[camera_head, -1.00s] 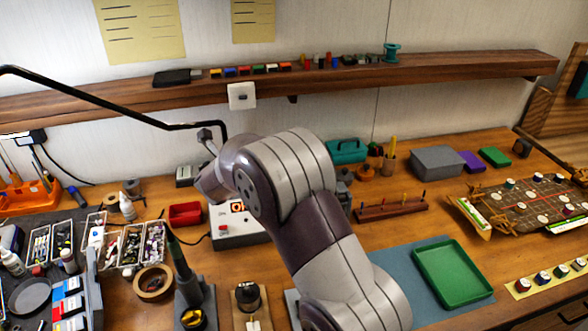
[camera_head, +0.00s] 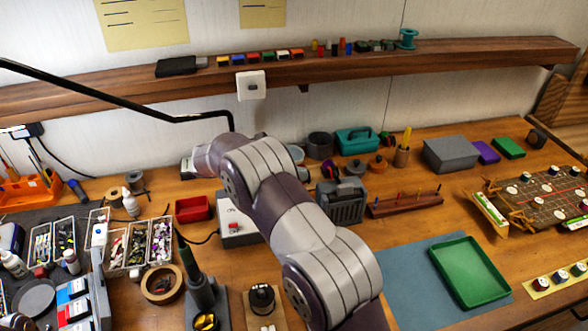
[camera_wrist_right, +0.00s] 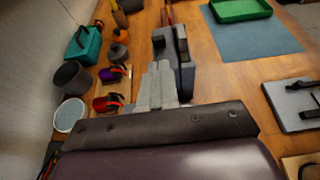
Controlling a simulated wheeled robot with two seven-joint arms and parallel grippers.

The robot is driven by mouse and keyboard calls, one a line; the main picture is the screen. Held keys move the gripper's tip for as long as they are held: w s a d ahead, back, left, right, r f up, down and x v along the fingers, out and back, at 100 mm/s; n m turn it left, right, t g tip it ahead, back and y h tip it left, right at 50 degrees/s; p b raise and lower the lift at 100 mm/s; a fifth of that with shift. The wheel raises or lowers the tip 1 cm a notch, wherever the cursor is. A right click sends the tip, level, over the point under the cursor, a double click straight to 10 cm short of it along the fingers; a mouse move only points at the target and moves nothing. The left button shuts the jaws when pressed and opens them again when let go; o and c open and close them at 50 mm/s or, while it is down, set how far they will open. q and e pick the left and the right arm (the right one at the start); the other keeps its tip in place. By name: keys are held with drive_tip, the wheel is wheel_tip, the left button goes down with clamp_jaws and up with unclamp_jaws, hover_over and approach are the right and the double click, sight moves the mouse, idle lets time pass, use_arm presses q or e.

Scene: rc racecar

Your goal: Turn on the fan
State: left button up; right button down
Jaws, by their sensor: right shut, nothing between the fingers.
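A boxy dark grey device with a slatted front (camera_head: 342,203), which looks like the fan, stands on the bench right of my right arm in the head view. In the right wrist view the same grey device (camera_wrist_right: 183,50) is just ahead of the fingers. I cannot tell whether it is running, and its switch is not clear. My right gripper (camera_wrist_right: 159,75) is shut and empty, pointing at the device's near side; I cannot tell if it touches. In the head view my arm hides most of this gripper. My left gripper is not in view.
A bowl (camera_wrist_right: 70,114), a dark round pot (camera_wrist_right: 72,78) and a teal toolbox (camera_head: 356,140) stand along the wall. A white box with a red button (camera_head: 236,230) is partly behind my arm. A green tray (camera_head: 470,270) lies on a blue mat.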

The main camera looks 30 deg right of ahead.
sight(319, 185)
drive_tip(key=p+x, duration=0.1)
drive_tip(key=x, duration=0.5)
drive_tip(key=shift+d+f, duration=0.15)
drive_tip(key=shift+d, duration=0.15)
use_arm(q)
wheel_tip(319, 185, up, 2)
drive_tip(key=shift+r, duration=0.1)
